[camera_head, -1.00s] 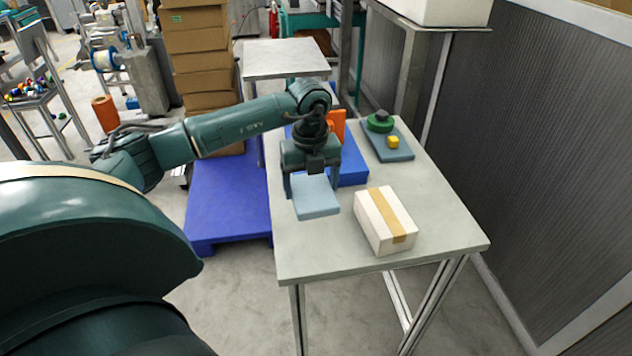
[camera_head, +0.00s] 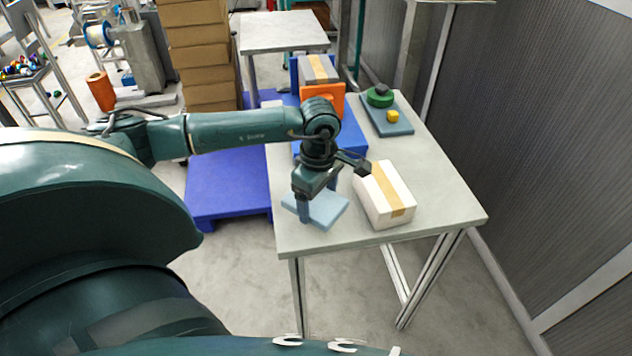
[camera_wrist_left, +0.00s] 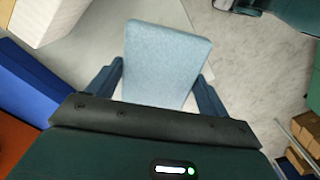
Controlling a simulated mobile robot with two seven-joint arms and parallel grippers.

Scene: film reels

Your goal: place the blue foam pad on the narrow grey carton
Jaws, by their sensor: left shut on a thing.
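The blue foam pad (camera_head: 326,209) is a flat light-blue slab, and it also shows in the left wrist view (camera_wrist_left: 165,60). My left gripper (camera_head: 318,200) is shut on it, with a finger on either side in the wrist view (camera_wrist_left: 160,78). The pad is over the front left part of the table; I cannot tell its height exactly. The narrow grey carton (camera_head: 304,71), with a tan tape strip, is at the back behind an orange object, which hides its lower part. My right gripper is not in view.
A white carton (camera_head: 372,203) with tan tape lies right of the pad on the grey table (camera_head: 440,190). The orange object (camera_head: 322,104) and a blue item (camera_head: 350,148) stand behind my gripper. A blue-grey plate (camera_head: 395,129) with green and yellow pieces lies at the back right.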

